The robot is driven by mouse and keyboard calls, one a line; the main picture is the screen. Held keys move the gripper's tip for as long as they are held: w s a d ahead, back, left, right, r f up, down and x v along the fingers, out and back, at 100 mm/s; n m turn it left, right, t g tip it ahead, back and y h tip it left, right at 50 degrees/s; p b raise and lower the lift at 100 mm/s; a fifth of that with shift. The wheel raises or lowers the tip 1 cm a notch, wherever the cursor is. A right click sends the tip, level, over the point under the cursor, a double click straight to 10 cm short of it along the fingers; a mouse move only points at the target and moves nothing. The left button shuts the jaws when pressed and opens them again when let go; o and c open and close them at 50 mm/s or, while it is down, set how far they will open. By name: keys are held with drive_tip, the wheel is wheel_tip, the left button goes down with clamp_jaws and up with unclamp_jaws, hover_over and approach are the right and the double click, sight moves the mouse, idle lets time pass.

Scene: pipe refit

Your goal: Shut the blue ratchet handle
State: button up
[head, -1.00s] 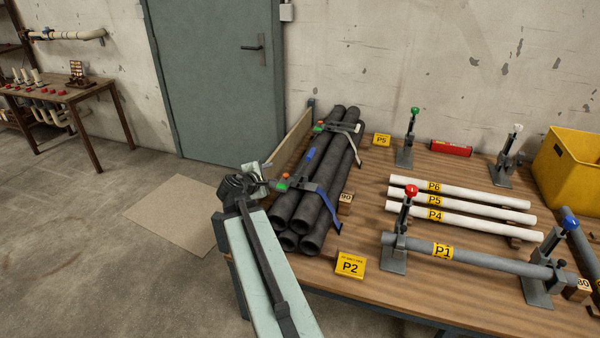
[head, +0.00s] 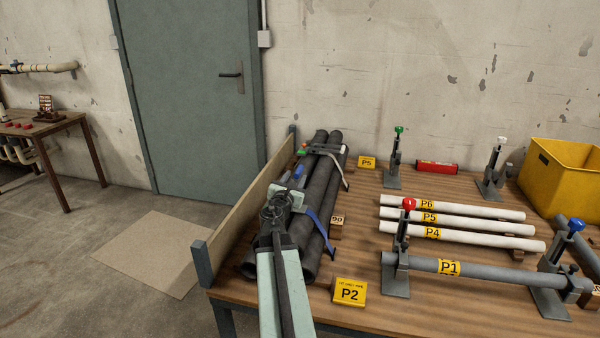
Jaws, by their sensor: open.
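A bundle of dark pipes (head: 322,190) lies on the bench, bound by a blue strap (head: 321,232) near its front end and a pale strap (head: 340,168) farther back. The blue ratchet handle (head: 298,171) shows as a small blue piece just beyond my gripper; it looks raised rather than flat on the pipes, though this is hard to tell at this size. My gripper (head: 288,190) is open above the bundle, close to the handle. I cannot tell whether they touch. The ratchet body of the blue strap is hidden behind my gripper and arm.
A wooden side board (head: 250,205) edges the bench on the left. To the right are a P2 sign (head: 349,291), white pipes (head: 460,216), a grey P1 pipe (head: 475,270) in clamp stands, and a yellow bin (head: 570,185). A green clamp stand (head: 394,165) stands behind.

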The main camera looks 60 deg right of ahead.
sight(300, 167)
drive_tip(key=x, duration=0.7)
drive_tip(key=shift+s, duration=0.1)
clamp_jaws()
drive_tip(key=shift+a, duration=0.1)
idle(0.9)
